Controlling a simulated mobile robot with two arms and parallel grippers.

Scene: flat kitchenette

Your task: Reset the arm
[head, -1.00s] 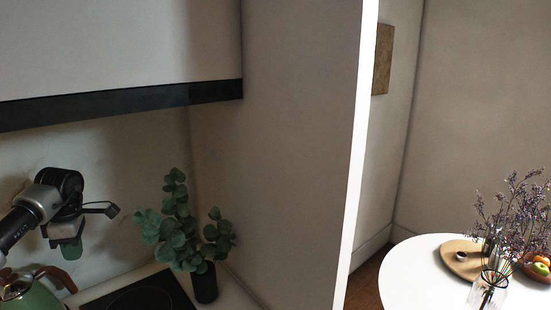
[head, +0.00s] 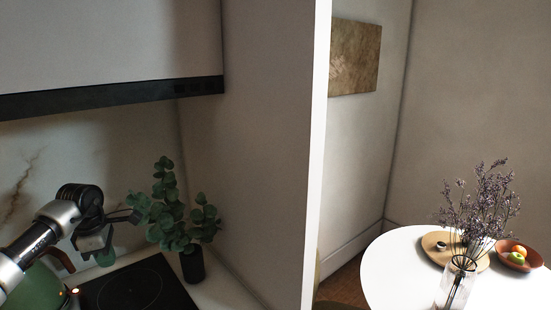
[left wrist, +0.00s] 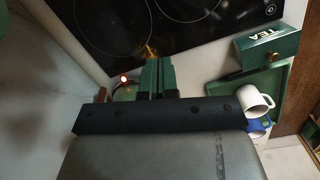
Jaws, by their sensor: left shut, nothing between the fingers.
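My left arm comes in from the left in the head view, and its gripper (head: 103,252) hangs over the counter beside the cooktop (head: 135,292). In the left wrist view the two green fingers of the left gripper (left wrist: 158,68) lie close together, shut, with nothing between them. The cooktop (left wrist: 150,25) lies below and beyond the fingers there. My right gripper is in neither view.
A green kettle (head: 38,292) stands close below my left arm. A potted plant (head: 192,264) stands right of the cooktop. A round white table (head: 395,275) stands far right.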

